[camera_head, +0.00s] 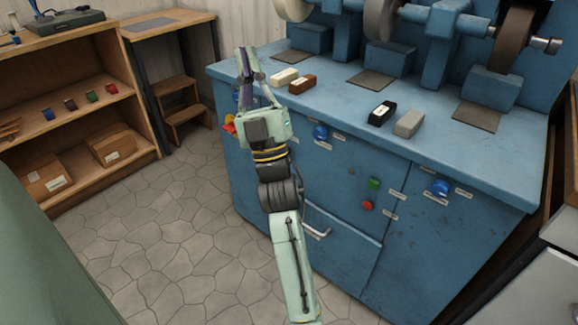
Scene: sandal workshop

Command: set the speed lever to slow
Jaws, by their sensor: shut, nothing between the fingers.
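The blue grinding machine (350,118) fills the right half of the view, with wheels over its top and controls on its front. I cannot make out the speed lever for certain; my gripper and arm cover part of the machine's front left. Beside my gripper, a small red and yellow part (229,124) shows at the machine's left front edge; I cannot tell what it is. My gripper (243,52) is shut and empty, its fingers pointing up and away near the left end of the worktop.
The front panel has blue knobs (320,132) (440,188), a green button (374,183), a red button (367,205) and a drawer handle (316,222). Several small blocks (409,123) lie on the worktop. A wooden shelf (82,110) stands left. The stone floor (150,235) between is clear.

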